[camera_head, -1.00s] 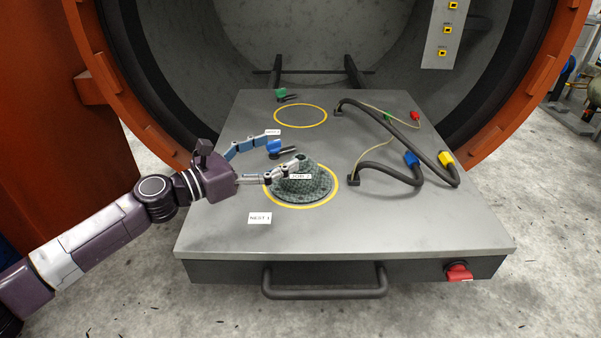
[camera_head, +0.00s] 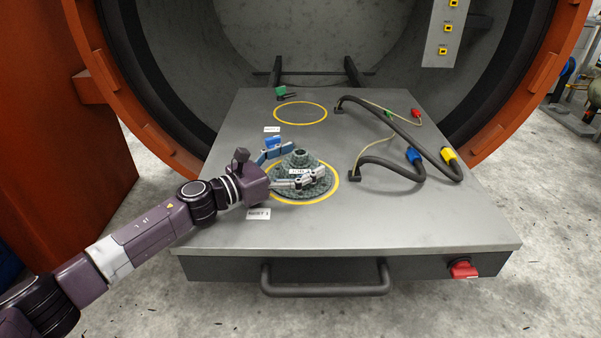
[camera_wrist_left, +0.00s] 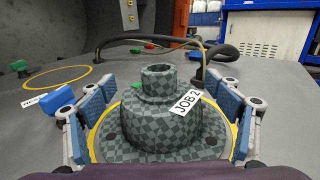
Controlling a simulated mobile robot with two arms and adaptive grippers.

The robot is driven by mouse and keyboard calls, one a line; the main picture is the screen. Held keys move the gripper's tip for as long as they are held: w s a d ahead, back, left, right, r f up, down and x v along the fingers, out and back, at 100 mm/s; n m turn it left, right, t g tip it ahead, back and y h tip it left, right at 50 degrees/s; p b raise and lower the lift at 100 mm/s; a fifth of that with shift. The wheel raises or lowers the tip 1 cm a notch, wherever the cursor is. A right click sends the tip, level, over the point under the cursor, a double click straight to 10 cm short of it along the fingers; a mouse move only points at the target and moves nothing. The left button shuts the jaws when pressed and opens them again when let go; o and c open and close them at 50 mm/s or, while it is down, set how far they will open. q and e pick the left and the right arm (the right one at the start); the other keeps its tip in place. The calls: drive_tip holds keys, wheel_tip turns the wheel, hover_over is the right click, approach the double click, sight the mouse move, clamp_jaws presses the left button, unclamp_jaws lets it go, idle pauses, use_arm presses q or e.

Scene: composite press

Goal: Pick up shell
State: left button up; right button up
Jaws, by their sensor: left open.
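The shell (camera_head: 300,160) is a dark green checkered, stepped round piece with a wide flange and a hollow neck. It stands upright inside the front yellow ring on the grey table. It also fills the middle of the left wrist view (camera_wrist_left: 160,118), with a white "JOB 2" label on its side. My left gripper (camera_head: 298,166) is open, its blue-padded fingers on either side of the shell's neck in the left wrist view (camera_wrist_left: 165,105). I cannot tell whether the pads touch it. My right gripper is not in view.
The grey table (camera_head: 420,225) has an empty yellow ring (camera_head: 300,113) at the back. Dark hoses with blue (camera_head: 413,155) and yellow (camera_head: 448,157) fittings lie on the right. A front handle (camera_head: 325,290) and red knob (camera_head: 463,269) stick out. The round chamber surrounds the back.

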use_arm(q)
drive_tip(key=c, duration=1.3)
drive_tip(key=shift+r, duration=0.1)
drive_tip(key=shift+c, duration=0.7)
drive_tip(key=shift+w+r, duration=0.1)
